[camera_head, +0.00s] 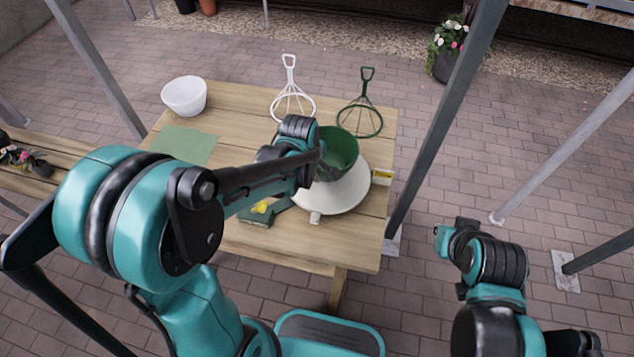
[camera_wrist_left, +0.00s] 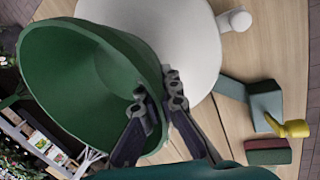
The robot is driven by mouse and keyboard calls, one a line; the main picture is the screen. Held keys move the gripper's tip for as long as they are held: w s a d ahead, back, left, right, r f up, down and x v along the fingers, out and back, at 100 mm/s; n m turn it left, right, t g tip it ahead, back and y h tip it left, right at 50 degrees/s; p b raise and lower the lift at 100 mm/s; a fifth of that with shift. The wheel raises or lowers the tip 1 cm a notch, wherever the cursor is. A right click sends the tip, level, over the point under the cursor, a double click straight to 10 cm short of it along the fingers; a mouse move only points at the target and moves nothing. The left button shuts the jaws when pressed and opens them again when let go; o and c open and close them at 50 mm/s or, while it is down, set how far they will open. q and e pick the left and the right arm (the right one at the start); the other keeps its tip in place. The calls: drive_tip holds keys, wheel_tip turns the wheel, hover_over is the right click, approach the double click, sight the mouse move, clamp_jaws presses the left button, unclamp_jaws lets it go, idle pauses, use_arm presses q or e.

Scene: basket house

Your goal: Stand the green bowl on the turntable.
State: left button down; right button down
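The green bowl (camera_head: 340,148) shows above the far part of the white round turntable (camera_head: 352,196) in the head view. I cannot tell whether its base touches the turntable. In the left wrist view the bowl (camera_wrist_left: 75,70) is large and close, with the turntable (camera_wrist_left: 190,35) behind it. My left gripper (camera_wrist_left: 158,98) has one finger inside the bowl and one outside, with the rim pinched between them. In the head view the left gripper (camera_head: 318,160) is partly hidden by its arm. My right gripper (camera_head: 440,233) is off the table at right, its fingers unclear.
A white bowl (camera_head: 184,96) and a green cloth (camera_head: 186,145) lie on the left of the wooden table (camera_head: 235,118). A white wire stand (camera_head: 292,104) and a green one (camera_head: 361,118) are at the back. A dark block and yellow item (camera_head: 261,207) lie near the turntable.

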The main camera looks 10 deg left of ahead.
use_arm(q)
wheel_tip(320, 180, down, 3)
drive_tip(key=shift+f+b, duration=0.2)
drive_tip(key=shift+b, duration=0.5)
drive_tip(key=shift+r, duration=0.1)
drive_tip(key=shift+f, duration=0.25)
drive_tip(key=c, duration=1.7)
unclamp_jaws()
drive_tip(key=shift+r, duration=0.1)
